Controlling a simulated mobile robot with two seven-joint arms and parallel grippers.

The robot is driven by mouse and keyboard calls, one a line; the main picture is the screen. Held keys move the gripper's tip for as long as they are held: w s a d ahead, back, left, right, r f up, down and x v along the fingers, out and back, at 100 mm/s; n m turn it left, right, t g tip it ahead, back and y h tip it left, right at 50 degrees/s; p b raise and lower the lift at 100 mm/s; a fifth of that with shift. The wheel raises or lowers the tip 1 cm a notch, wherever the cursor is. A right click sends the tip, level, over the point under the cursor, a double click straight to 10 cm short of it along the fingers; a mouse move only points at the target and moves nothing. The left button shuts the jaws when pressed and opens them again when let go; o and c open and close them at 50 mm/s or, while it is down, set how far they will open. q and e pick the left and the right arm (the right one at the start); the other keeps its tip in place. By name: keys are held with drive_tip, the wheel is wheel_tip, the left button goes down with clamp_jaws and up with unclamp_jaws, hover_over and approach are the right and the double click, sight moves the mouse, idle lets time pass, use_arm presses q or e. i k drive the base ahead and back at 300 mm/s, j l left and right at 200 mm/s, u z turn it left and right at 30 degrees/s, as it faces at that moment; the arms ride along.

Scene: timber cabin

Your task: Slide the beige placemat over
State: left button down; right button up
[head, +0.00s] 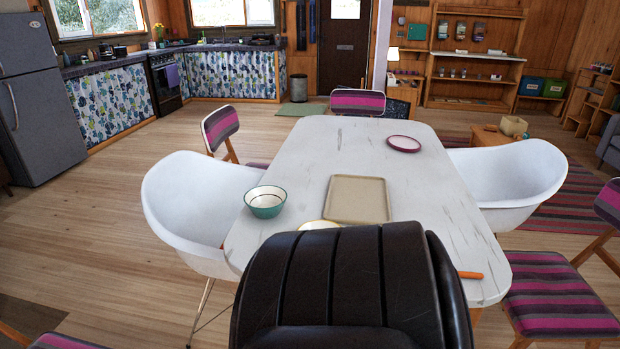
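Neither of my grippers shows in the head view, so nothing is seen touching the placemat.
A black chair back (350,285) blocks the table's near edge. A teal bowl (265,203) stands left of the placemat, and a partly hidden pale dish (318,225) is nearer. A maroon-rimmed plate (403,143) lies beyond. White chairs (508,178) flank the table.

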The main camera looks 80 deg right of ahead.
sight(351, 199)
drive_tip(key=z, duration=1.7)
